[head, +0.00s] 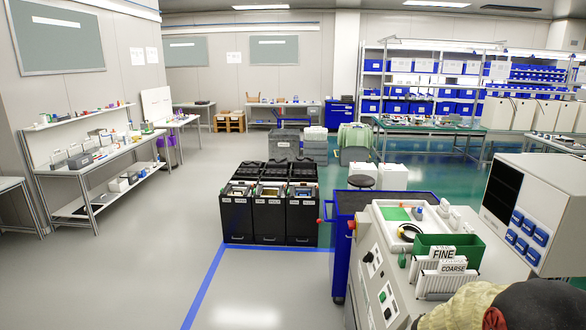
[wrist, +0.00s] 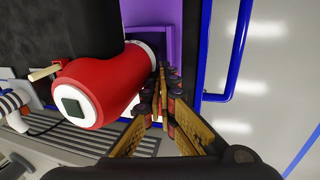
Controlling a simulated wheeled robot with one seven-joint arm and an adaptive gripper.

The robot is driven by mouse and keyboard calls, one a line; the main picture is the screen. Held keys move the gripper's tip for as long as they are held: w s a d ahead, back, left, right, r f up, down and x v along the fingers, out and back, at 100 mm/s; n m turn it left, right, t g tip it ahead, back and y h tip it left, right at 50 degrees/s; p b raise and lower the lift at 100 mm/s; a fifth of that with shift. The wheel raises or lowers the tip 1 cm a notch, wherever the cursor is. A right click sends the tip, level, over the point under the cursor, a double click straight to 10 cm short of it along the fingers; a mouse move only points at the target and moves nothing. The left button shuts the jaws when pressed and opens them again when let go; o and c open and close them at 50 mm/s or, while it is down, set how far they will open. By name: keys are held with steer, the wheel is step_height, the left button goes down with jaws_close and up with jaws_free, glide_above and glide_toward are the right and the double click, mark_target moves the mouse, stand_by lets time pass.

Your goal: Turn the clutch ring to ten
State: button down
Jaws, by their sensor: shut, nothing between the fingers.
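A red rounded tool body (wrist: 105,84) lies across the wrist view, with a white end cap holding a dark square (wrist: 72,108) at its lower left. A pale band (wrist: 151,48) shows at its other end, close to a purple surface (wrist: 185,25). I cannot tell whether this band is the clutch ring, and no numbers are readable. My gripper (wrist: 163,78) is shut and empty, its fingertips close beside the red body's right end. I cannot tell whether they touch it. The tool is not clearly identifiable in the head view.
A blue rail (wrist: 232,50) runs right of my gripper. The head view shows a workbench with a green bin (head: 450,241) and FINE and COARSE signs, a blue cabinet (head: 343,245) and black bins (head: 270,212). Open floor (head: 262,290) lies at front centre.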

steer(key=shift+s+a+f+b, duration=0.1)
steer(key=shift+s+a+b, duration=0.05)
steer(key=shift+s, duration=0.35)
steer(key=shift+s+a+b, duration=0.1)
steer(key=shift+s+b, duration=0.05)
steer(key=shift+s, duration=0.3)
steer(key=shift+s, duration=0.45)
steer(key=shift+s+d, duration=0.15)
steer(key=shift+s, duration=0.2)
steer(key=shift+a, duration=0.2)
steer(key=d+p+v, duration=0.1)
steer(key=p+v, duration=0.2)
steer(key=v, duration=0.3)
steer(key=shift+p, duration=0.4)
steer(key=shift+s, duration=0.1)
